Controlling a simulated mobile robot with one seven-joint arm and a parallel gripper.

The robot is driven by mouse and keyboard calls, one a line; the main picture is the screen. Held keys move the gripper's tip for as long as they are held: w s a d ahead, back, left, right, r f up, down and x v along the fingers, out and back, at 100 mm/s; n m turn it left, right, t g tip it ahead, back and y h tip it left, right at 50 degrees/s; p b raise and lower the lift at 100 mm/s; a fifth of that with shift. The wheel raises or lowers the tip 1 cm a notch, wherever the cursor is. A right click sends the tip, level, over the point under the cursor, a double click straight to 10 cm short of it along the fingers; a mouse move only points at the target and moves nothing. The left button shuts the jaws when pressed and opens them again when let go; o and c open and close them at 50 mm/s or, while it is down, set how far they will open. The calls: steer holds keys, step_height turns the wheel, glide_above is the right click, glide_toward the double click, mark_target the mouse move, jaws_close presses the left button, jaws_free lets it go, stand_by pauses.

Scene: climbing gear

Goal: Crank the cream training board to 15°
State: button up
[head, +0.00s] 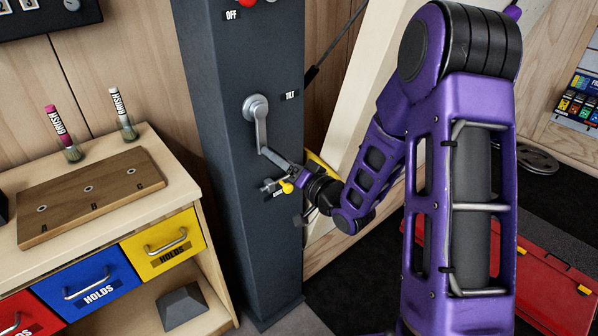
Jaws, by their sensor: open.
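A grey metal crank (259,122) labelled TILT is mounted on the dark column (228,190). Its arm hangs down and a little right, and its handle end reaches toward my gripper (298,182). My gripper is open, beside the handle end; I cannot tell whether the handle lies between the fingers. A small yellow-tipped lever (286,187) with a label sits just below the crank, close to the fingers. The cream training board (368,85) slopes behind the column, partly hidden by my purple arm. No angle scale can be read.
Left stands a wooden bench (110,240) with a drilled wooden block (90,195), two brushes and red, blue and yellow drawers (163,243). A red case (555,285) lies on the right floor. A red knob (247,2) marked OFF is at the column top.

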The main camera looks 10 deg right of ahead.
steer(key=p+v, duration=0.7)
steer(key=v, duration=0.9)
steer(key=shift+s+d, duration=0.3)
